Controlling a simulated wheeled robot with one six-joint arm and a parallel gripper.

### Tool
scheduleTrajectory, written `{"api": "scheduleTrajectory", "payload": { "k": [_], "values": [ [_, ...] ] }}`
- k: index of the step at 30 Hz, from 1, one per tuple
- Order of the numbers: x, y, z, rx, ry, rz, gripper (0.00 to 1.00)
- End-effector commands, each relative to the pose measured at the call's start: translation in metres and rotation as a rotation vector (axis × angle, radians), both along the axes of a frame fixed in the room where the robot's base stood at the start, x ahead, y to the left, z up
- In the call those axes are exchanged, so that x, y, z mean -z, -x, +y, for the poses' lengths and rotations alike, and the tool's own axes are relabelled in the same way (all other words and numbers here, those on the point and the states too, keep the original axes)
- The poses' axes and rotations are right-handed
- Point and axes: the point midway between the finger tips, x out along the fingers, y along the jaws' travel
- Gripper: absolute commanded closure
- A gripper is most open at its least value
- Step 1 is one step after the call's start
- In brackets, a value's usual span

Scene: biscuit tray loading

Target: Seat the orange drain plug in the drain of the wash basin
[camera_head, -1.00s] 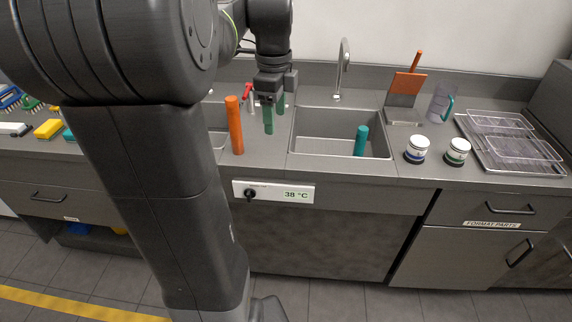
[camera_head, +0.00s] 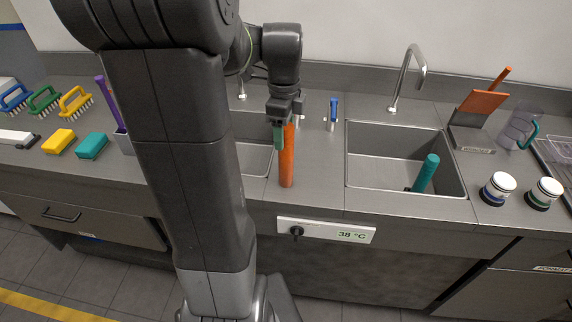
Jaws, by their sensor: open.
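The orange drain plug (camera_head: 287,165), a tall upright cylinder, stands on the counter strip between two sunken basins. My gripper (camera_head: 285,132) points down at the plug's upper end, with its jaws apart. The right basin (camera_head: 375,172) holds a tilted teal cylinder (camera_head: 426,173). The left basin (camera_head: 257,158) is partly hidden by my arm. No open drain is clearly visible in either basin.
A tap (camera_head: 404,75) stands behind the right basin, and a small blue-topped fitting (camera_head: 333,112) stands between the basins. Two white-lidded jars (camera_head: 497,188) (camera_head: 544,193) are at right. Brushes and sponges (camera_head: 92,145) lie at left. A temperature panel (camera_head: 325,230) is on the front.

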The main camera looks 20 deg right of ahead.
Motion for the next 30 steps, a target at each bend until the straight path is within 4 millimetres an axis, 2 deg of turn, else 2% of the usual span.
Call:
{"api": "scheduleTrajectory", "payload": {
  "k": [7, 16, 25, 30],
  "values": [
    [0.034, 0.005, -0.002, 0.0, -0.002, 0.004, 0.39],
    [0.039, 0.004, -0.003, 0.0, 0.0, 0.0, 0.41],
    [0.038, 0.004, -0.003, 0.0, -0.001, 0.001, 0.99],
    [0.038, 0.004, -0.003, 0.0, 0.0, 0.0, 1.0]
  ]
}}
